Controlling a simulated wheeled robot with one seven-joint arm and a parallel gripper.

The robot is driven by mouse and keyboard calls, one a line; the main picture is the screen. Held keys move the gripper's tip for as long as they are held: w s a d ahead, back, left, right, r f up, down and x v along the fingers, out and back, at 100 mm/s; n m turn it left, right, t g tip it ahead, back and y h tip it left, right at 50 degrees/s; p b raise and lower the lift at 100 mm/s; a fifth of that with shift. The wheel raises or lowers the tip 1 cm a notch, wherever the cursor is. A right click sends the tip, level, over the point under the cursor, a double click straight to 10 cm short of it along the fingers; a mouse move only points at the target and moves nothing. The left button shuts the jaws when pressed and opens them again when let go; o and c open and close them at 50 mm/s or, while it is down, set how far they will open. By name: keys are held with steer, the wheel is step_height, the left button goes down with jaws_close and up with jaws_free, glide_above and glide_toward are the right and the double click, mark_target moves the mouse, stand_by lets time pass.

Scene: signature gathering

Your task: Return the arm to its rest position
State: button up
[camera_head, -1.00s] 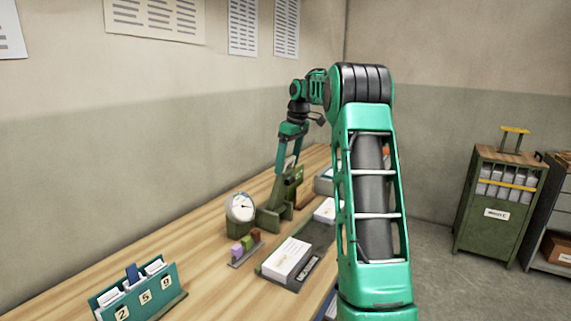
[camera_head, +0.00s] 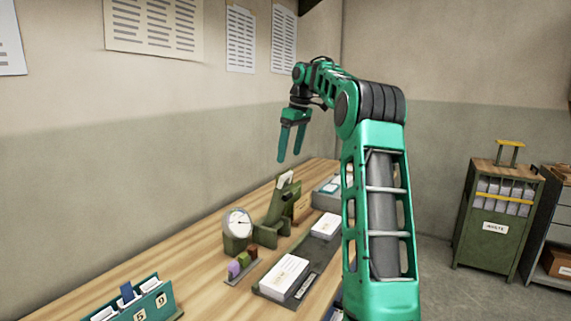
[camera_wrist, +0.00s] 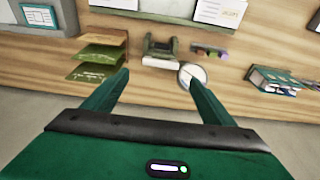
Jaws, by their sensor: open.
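My gripper (camera_head: 290,158) hangs with its green fingers pointing down, above the wooden table (camera_head: 200,262) and clear of everything on it. Its fingers are apart with nothing between them. In the wrist view my gripper (camera_wrist: 158,84) also shows spread and empty. The green press-like device (camera_head: 278,215) stands on the table below it, with a white slip at its top. A round dial (camera_head: 238,223) stands beside the device.
A dark tray (camera_head: 322,262) holds stacks of white cards (camera_head: 284,275). Small coloured blocks (camera_head: 240,264) and a numbered green file holder (camera_head: 135,303) stand nearer. A green cabinet (camera_head: 488,240) stands on the floor at right. The wall runs close along the table's left side.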

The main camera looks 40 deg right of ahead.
steer(key=shift+s+r, duration=0.1)
steer(key=shift+r, duration=0.2)
stand_by(0.4)
steer(key=s+a+f+m+g, duration=0.1)
steer(key=s+a+f+m, duration=0.1)
steer(key=s+a, duration=0.5)
steer(key=s+a+f+m, duration=0.3)
steer(key=s+a, duration=0.3)
steer(key=a, duration=0.1)
steer(key=s+a+f+m, duration=0.1)
steer(key=s+a+f, duration=0.2)
steer(key=s, duration=0.6)
steer(key=s+a+f+m, duration=0.2)
steer(key=s+f, duration=0.5)
steer(key=s, duration=0.3)
steer(key=s+a+f+m+g, duration=0.1)
steer(key=s+a+f+m, duration=0.1)
steer(key=s+f, duration=0.4)
steer(key=s+a, duration=0.1)
steer(key=s, duration=0.2)
steer(key=shift+s+a+h, duration=0.15)
steer(key=shift+a+h, duration=0.15)
steer(key=shift+a, duration=0.05)
steer(key=shift+f, duration=0.1)
